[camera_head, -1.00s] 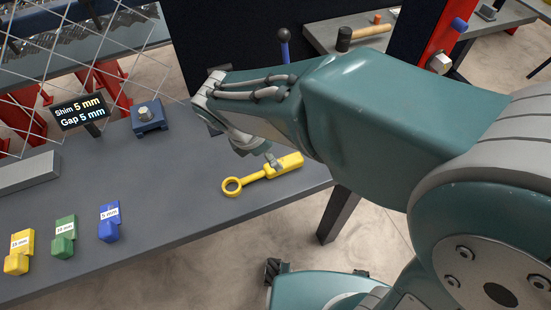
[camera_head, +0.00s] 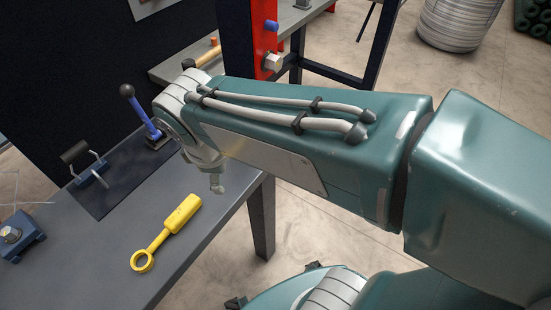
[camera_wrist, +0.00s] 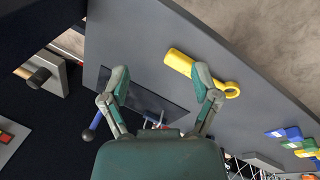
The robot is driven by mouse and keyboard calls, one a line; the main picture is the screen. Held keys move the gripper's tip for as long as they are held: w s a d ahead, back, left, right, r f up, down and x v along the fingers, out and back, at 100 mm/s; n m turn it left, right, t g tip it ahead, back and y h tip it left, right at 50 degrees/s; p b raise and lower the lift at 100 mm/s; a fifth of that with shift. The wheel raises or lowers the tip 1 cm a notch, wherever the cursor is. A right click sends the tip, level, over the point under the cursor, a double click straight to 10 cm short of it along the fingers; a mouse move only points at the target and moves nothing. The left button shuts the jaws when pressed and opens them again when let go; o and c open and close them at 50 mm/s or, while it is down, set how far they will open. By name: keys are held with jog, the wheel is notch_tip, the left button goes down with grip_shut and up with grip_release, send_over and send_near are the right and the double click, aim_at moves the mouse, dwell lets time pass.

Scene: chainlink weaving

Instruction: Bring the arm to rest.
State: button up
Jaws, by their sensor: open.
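My gripper (camera_wrist: 161,82) is open in the wrist view, its two fingers spread wide with nothing between them but the dark table well beyond. In the head view only a small part of my gripper (camera_head: 217,184) shows below the wrist; the rest is hidden by my arm. The yellow ring-ended tool (camera_head: 180,214) lies on the grey table, left of and below the gripper in the head view. In the wrist view the right finger overlaps the yellow tool (camera_wrist: 180,62) in the picture; I see no grip on it.
The grey table (camera_head: 205,250) has its edge beneath my arm. A blue lever (camera_head: 151,128) with a black knob and a black-handled fixture (camera_head: 85,166) stand on a dark plate. A blue block (camera_head: 22,238) is at left. Blue, green and yellow shims (camera_wrist: 290,136) lie right in the wrist view.

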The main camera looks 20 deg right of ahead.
jog(key=s+d+m+t, duration=0.1)
jog(key=s+d+m, duration=0.1)
jog(key=d+m, duration=0.2)
jog(key=s+d+r+m+t+y, duration=0.1)
jog(key=s+d+m+t, duration=0.1)
jog(key=d+m, duration=0.3)
jog(key=shift+s+r+m, duration=0.25)
jog(key=shift+s+m, duration=0.45)
jog(key=shift+m, duration=1.1)
jog(key=shift+d, duration=0.2)
